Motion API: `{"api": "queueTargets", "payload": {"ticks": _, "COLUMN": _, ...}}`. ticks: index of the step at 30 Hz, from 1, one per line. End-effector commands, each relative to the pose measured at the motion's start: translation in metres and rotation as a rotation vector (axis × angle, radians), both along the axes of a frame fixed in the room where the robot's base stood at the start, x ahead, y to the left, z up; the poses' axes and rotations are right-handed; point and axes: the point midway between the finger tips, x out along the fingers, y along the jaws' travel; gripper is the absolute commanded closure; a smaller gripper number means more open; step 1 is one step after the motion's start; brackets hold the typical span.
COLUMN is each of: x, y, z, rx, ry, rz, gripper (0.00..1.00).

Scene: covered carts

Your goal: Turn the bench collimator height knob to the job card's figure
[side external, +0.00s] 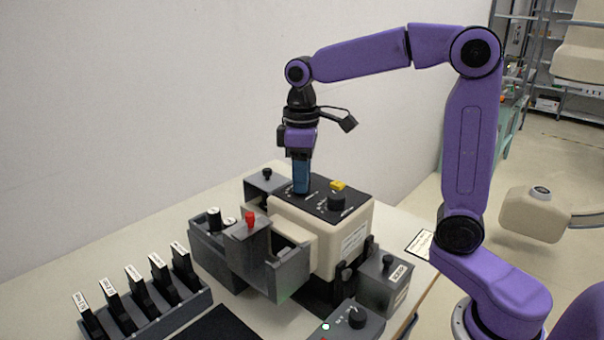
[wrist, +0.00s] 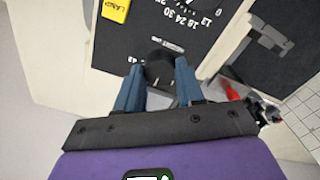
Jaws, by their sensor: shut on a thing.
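My gripper (side external: 301,189) points straight down at the black top panel (side external: 318,206) of the beige bench unit (side external: 325,242). Its blue fingers (wrist: 158,80) are shut on a black round knob (wrist: 159,67), one finger on each side. The fingers hide this knob in the side view. A second black knob (side external: 336,201) stands free on the same panel. Part of a numbered scale shows at the top of the wrist view. A white card (side external: 420,243), possibly the job card, lies at the table's right; its print is unreadable.
A yellow tag (side external: 338,185) sits on the panel. A grey bracket with a red knob (side external: 250,219) stands in front of the unit. A rack (side external: 165,308) of several labelled black pieces is at the lower left. Grey boxes (side external: 388,280) with knobs stand at the right.

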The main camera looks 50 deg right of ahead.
Motion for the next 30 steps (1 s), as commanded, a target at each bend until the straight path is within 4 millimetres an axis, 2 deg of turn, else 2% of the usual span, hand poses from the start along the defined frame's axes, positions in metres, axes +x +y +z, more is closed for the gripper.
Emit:
{"api": "queueTargets", "payload": {"ticks": 7, "x": 0.000, "y": 0.000, "z": 0.001, "rx": 0.000, "ry": -0.002, "rz": -0.001, "gripper": 0.93}}
{"api": "queueTargets", "payload": {"ticks": 8, "x": 0.000, "y": 0.000, "z": 0.001, "rx": 0.000, "ry": -0.002, "rz": -0.001, "gripper": 0.59}}
{"api": "queueTargets", "payload": {"ticks": 10, "x": 0.000, "y": 0.000, "z": 0.001, "rx": 0.000, "ry": -0.002, "rz": 0.000, "gripper": 0.37}}
{"api": "queueTargets", "payload": {"ticks": 22, "x": 0.001, "y": 0.000, "z": 0.006, "rx": 0.001, "ry": -0.003, "rz": 0.000, "gripper": 0.37}}
{"api": "queueTargets", "payload": {"ticks": 26, "x": 0.001, "y": 0.001, "z": 0.022, "rx": 0.001, "ry": -0.005, "rz": 0.000, "gripper": 0.37}}
{"api": "queueTargets", "payload": {"ticks": 30, "x": 0.001, "y": 0.000, "z": 0.050, "rx": 0.002, "ry": -0.007, "rz": -0.001, "gripper": 0.37}}
